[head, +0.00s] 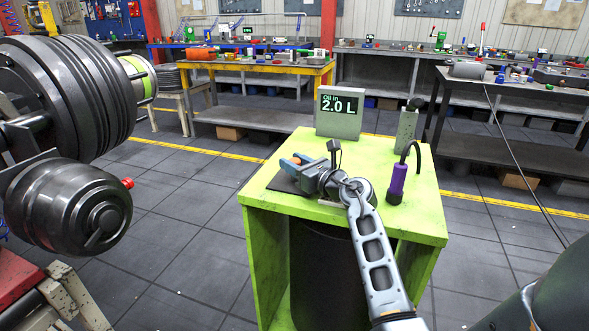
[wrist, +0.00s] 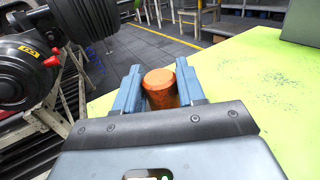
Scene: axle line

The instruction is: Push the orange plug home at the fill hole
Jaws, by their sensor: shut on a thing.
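My gripper (head: 290,165) is low over a dark mat (head: 285,186) on the green cart, its blue fingers pointing left. In the wrist view the gripper (wrist: 160,85) is shut on the orange plug (wrist: 160,90), which stands upright between the two fingers. In the head view the plug (head: 296,160) is mostly hidden by the fingers. I cannot tell whether the plug touches the mat. The axle (head: 68,207) is at the left, well apart from my gripper, with a red piece (head: 127,183) sticking out of its rounded housing. I cannot make out an open fill hole.
The green cart (head: 425,206) also bears a display (head: 340,112) reading "Oil in 2.0 L", a grey-green bottle (head: 406,127) and a purple tool (head: 397,183) with a black curved spout. Open floor (head: 190,205) lies between cart and axle. Workbenches (head: 262,67) stand behind.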

